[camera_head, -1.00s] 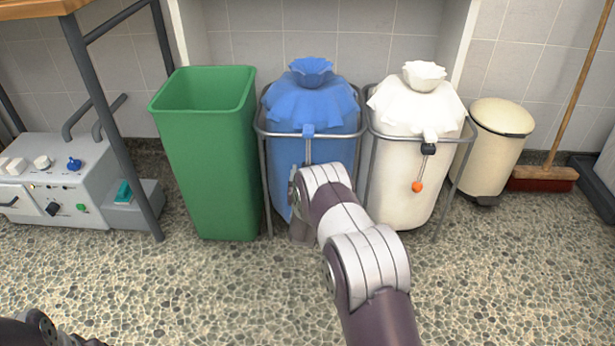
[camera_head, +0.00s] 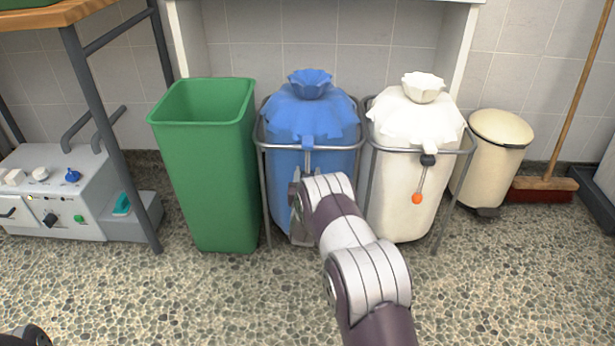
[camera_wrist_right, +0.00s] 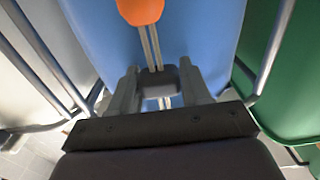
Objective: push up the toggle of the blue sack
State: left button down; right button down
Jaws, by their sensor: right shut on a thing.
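The blue sack (camera_head: 312,120) hangs in a metal frame between the green bin and the white sack, its neck gathered at the top. Its pale double cord (camera_head: 308,160) runs down the front. My right gripper (camera_head: 299,212) is low in front of the sack, partly hidden by my own arm in the head view. In the right wrist view, my right gripper (camera_wrist_right: 158,88) is shut on the dark toggle (camera_wrist_right: 157,77), with a finger on either side. The cord (camera_wrist_right: 150,45) passes through the toggle and carries an orange ball (camera_wrist_right: 141,10).
The green bin (camera_head: 206,170) stands close on the left. The white sack (camera_head: 410,170) stands close on the right, with its own dark toggle (camera_head: 428,160) and orange ball (camera_head: 417,198). A cream pedal bin (camera_head: 488,165) is further right. The floor in front is clear.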

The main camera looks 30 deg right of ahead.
aim_at(307, 174)
notch_tip(307, 174, up, 8)
jog(key=p, duration=0.5)
jog(key=shift+f, duration=0.35)
jog(key=c, duration=0.6)
grip_release()
jog(key=shift+s+a, duration=0.1)
jog(key=shift+s, duration=0.1)
jog(key=p+v, duration=0.6)
jog(key=v, duration=0.6)
jog(key=shift+s+a+f, duration=0.1)
